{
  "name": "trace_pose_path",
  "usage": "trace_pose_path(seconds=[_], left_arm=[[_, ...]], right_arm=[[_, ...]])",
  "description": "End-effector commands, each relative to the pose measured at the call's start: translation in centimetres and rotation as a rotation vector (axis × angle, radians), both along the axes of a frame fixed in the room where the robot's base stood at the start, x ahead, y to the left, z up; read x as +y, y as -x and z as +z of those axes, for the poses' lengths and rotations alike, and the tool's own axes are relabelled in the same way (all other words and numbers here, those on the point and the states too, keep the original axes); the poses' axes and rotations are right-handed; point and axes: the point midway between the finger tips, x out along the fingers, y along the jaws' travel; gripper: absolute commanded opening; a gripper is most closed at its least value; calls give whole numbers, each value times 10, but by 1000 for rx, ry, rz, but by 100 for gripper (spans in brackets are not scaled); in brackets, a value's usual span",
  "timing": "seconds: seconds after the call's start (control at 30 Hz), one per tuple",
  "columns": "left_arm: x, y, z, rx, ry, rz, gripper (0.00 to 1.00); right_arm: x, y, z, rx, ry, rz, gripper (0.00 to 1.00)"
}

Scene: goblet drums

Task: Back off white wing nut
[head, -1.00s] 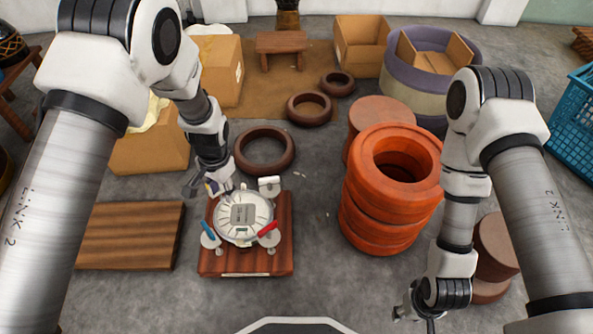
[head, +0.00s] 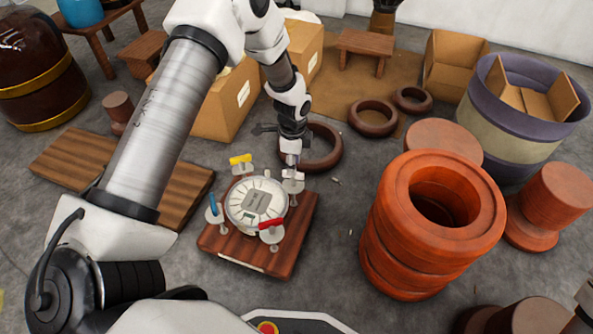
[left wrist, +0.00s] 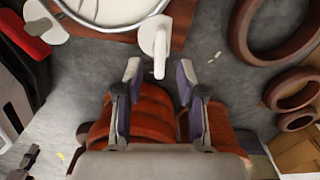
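The white wing nut (head: 291,174) stands at the upper right of the round pale drumhead (head: 252,204). In the left wrist view the white wing nut (left wrist: 156,38) has its narrow end pointing towards my left gripper. My left gripper (left wrist: 159,76) is open, with one finger on each side of that end; I see no clear contact. In the head view the left gripper (head: 290,160) is over the nut and partly hides it. A dark shape at the lower left of the wrist view looks like my right gripper (left wrist: 22,161); its fingers are unclear.
Yellow (head: 240,160), blue (head: 212,204) and red (head: 265,225) wing nuts surround the drumhead on a wooden board (head: 235,256). Stacked orange rings (head: 400,265) stand to the right. A brown ring (head: 325,147) lies behind the gripper. Grey floor is clear between board and stack.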

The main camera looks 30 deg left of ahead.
Motion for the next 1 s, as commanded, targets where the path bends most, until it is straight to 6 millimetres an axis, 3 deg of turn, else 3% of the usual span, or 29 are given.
trace_pose_path(seconds=[0.03, 0.13, 0.4, 0.53, 1.0], left_arm=[[0, 0, -17, 1, -1, 0, 39], [0, 0, -29, 0, 0, 0, 39], [0, 0, -31, -1, 0, 0, 39], [0, 0, -31, -1, 0, 1, 0], [0, 0, -29, 0, 0, 36, 0]], right_arm=[[0, 0, -12, -1, 0, -2, 40], [0, -1, -19, -3, 0, -4, 40], [-1, -1, -17, -4, 0, -5, 40], [-1, -1, -17, -4, 0, -5, 40], [0, -1, -9, -2, 0, -4, 40]])
